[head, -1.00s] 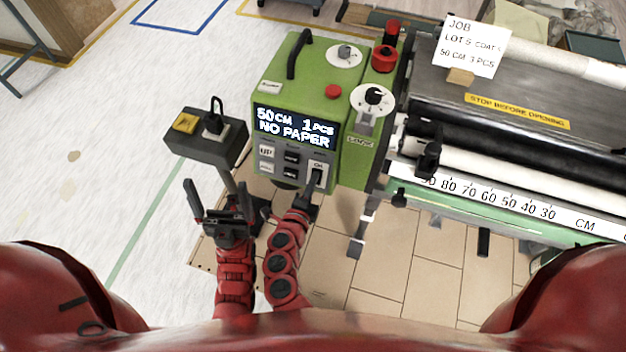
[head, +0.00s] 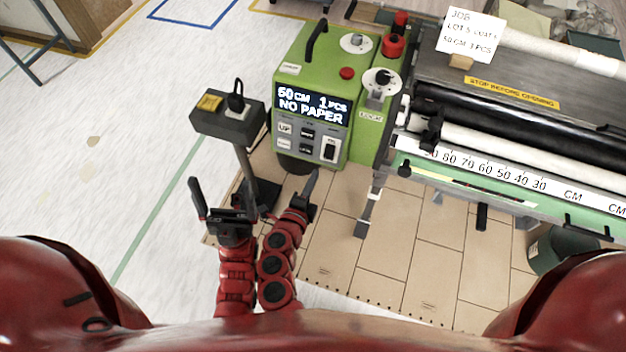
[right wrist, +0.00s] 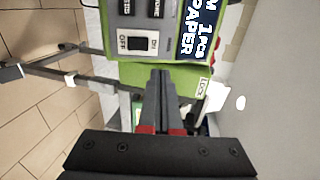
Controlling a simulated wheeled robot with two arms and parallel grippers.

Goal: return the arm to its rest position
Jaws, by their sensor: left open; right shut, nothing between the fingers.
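My left gripper (head: 226,205) is open and empty, low in the left half of the head view, in front of the grey pedestal box. My right gripper (head: 312,180) is just right of it, below the green control unit (head: 366,138). Its fingers are shut with nothing between them; the right wrist view shows the closed fingers (right wrist: 159,88) apart from the unit's panel. The display (head: 311,105) reads "50 CM 1 PCS NO PAPER". The ON/OFF rocker switch (head: 330,149) sits at the panel's lower right and also shows in the right wrist view (right wrist: 137,43).
A grey pedestal box (head: 232,127) with a yellow button and a plug stands left of the unit. The pasting machine with its ruler (head: 480,173) and rollers extends right. A dark green bin (head: 555,250) stands at lower right. Open floor lies left.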

